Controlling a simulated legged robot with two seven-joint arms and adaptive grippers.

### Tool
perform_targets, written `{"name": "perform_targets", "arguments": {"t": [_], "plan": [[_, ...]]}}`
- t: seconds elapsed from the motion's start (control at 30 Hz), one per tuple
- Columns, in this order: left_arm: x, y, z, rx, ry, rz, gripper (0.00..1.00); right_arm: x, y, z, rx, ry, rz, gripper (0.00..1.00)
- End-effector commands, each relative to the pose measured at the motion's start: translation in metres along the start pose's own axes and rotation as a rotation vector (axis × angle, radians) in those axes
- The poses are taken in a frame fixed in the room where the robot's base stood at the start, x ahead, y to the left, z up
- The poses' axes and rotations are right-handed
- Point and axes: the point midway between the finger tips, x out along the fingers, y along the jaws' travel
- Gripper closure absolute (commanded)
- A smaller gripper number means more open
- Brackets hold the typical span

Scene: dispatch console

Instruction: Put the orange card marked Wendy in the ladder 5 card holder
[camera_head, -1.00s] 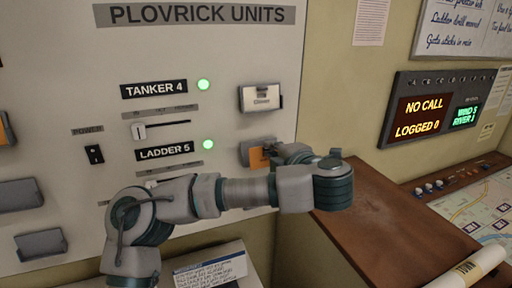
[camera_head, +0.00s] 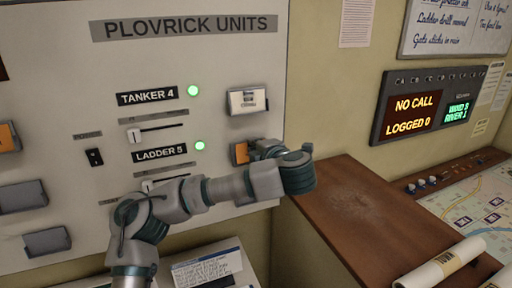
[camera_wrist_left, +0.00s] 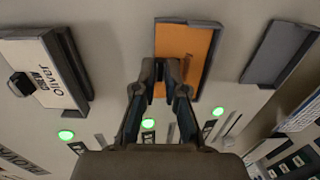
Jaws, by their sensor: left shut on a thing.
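The orange card (camera_head: 241,154) is at the grey ladder 5 card holder (camera_head: 234,159), right of the LADDER 5 label (camera_head: 160,153). In the left wrist view the card (camera_wrist_left: 183,42) lies within the outline of the holder, whose rim (camera_wrist_left: 212,62) shows along its top and right. I cannot tell whether it is fully seated. Its marking is not readable. My left gripper (camera_wrist_left: 167,75) is shut on the card's near edge. In the head view this gripper (camera_head: 258,151) partly covers card and holder. My right gripper is not in view.
The tanker 4 holder (camera_head: 248,101) above holds a white card. Another grey holder (camera_wrist_left: 280,53) shows at right in the wrist view. Slider switches and green lights lie left of the holders. A brown desk (camera_head: 350,215) stands to the right, with a rolled paper (camera_head: 440,265).

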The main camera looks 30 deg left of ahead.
Motion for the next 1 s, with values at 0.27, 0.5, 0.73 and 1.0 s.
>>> {"name": "perform_targets", "arguments": {"t": [0.27, 0.5, 0.73, 1.0], "plan": [[-0.003, -0.001, 0.003, 0.004, -0.009, 0.0, 0.6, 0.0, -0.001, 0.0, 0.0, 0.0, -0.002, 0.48], [-0.004, 0.0, 0.002, 0.003, -0.008, 0.001, 0.6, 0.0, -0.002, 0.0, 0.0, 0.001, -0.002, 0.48], [-0.007, 0.0, 0.002, 0.003, -0.011, 0.003, 0.6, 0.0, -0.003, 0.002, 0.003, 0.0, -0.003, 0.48], [-0.053, 0.003, 0.003, 0.003, -0.013, 0.011, 0.6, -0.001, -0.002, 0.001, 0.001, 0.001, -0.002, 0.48]]}}
